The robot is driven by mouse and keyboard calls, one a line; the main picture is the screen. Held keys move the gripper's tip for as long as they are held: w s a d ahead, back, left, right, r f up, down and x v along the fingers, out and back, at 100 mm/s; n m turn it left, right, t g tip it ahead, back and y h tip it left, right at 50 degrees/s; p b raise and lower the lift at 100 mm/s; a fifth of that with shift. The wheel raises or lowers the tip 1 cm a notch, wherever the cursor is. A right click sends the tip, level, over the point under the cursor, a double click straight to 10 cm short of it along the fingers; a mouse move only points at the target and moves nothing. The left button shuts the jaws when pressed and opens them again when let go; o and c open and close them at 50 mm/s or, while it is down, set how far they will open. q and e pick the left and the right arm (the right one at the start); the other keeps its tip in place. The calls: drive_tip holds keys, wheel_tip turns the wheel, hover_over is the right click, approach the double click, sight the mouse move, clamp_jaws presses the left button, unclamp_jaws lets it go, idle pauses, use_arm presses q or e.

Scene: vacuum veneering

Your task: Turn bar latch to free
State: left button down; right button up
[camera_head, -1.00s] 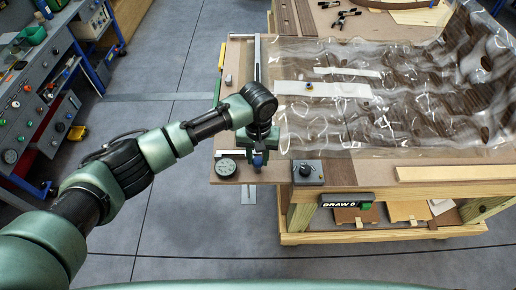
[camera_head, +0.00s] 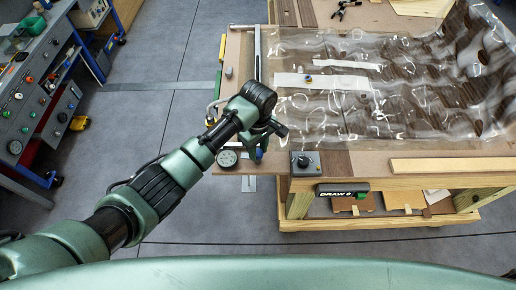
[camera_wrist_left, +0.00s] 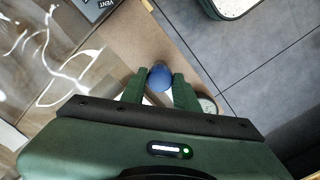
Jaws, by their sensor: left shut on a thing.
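My left gripper (camera_wrist_left: 158,92) is shut on a blue knob (camera_wrist_left: 160,76), whose rounded top shows between the green fingers in the left wrist view. In the head view, the left gripper (camera_head: 265,139) is at the table's near left corner, mostly covered by its own wrist. A little of the blue knob (camera_head: 259,153) shows beside it. A long grey metal bar (camera_head: 257,55) runs from there toward the far edge, along the left side of the clear bag. Its near end is hidden, so I cannot tell how it joins the knob. My right gripper is out of view.
A clear wrinkled bag (camera_head: 300,122) covers pale strips on the wooden table (camera_head: 345,182). A round gauge (camera_head: 227,158) lies left of the gripper, and a grey box with a black knob (camera_head: 305,164) lies right of it. A blue-framed workbench (camera_head: 52,110) stands far left.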

sight(258, 152)
use_arm(q)
drive_tip(key=shift+n, duration=0.5)
drive_tip(key=c, duration=1.1)
unclamp_jaws()
drive_tip(key=shift+o, duration=0.2)
drive_tip(key=shift+r, duration=0.1)
wheel_tip(258, 152, up, 7)
drive_tip(key=shift+f+b, duration=0.1)
drive_tip(key=shift+b, duration=0.9)
drive_tip(key=shift+r, duration=0.45)
drive_tip(key=shift+f, duration=0.1)
